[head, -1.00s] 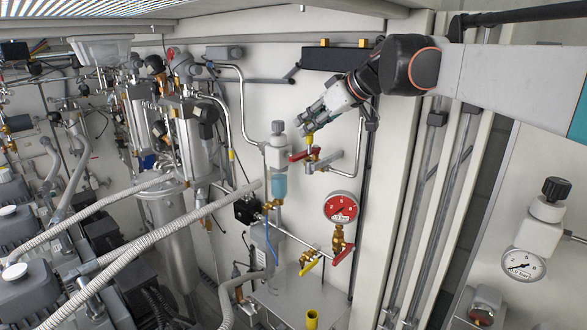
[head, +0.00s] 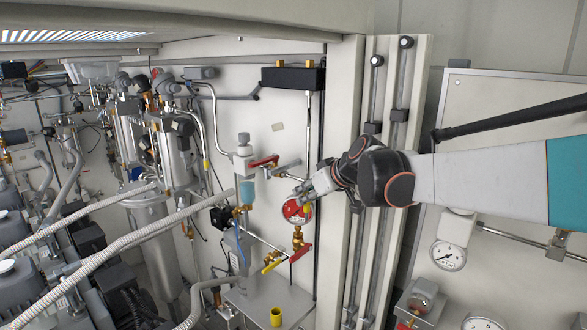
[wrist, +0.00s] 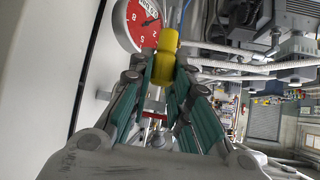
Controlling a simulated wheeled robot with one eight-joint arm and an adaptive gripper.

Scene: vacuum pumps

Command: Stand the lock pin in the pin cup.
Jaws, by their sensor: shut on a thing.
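The yellow lock pin (wrist: 166,58) is between the fingertips of my gripper (wrist: 164,82) in the wrist view. In the head view the pin (head: 308,208) is a small yellow spot at the tip of my gripper (head: 304,198), in front of the red gauge. The jaws are shut on it. The fingers hide part of the pin, and its exact tilt is hard to tell. The yellow pin cup (head: 276,317) stands upright on a grey ledge (head: 254,303) at the bottom of the head view, below my gripper and a little left, well apart from the pin.
The red pressure gauge (head: 292,211) is directly behind my gripper, with red and yellow valve levers (head: 272,265) below it. Another red lever (head: 264,161) is above left. Vertical rails (head: 367,210) stand to the right. Ribbed hoses (head: 120,246) and pumps fill the left.

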